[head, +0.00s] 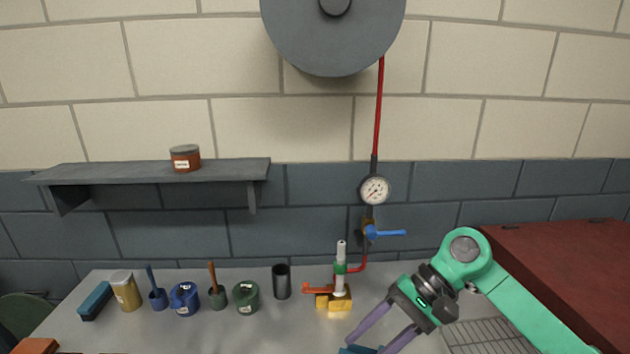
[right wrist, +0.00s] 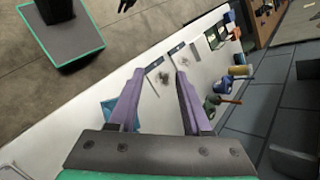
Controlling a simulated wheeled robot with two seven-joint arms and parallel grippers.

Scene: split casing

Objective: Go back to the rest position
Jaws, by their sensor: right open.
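My right gripper (head: 368,345) comes in from the right in the head view, with its purple fingers spread and pointing down and left over the front of the grey bench. In the right wrist view the same gripper (right wrist: 160,74) is open, with nothing between its fingers. A blue object (head: 355,350) shows at the bottom edge of the head view by the fingertips, partly cut off. I cannot tell whether the fingers touch it. My left gripper cannot be made out in either view.
Left of the gripper stands a yellow-based valve fitting (head: 340,300) with an orange lever. A blue-handled valve (head: 385,233) and gauge (head: 375,190) hang above. Several pots and tins (head: 185,298) line the bench's back left. A red cabinet (head: 570,270) stands right, behind my arm.

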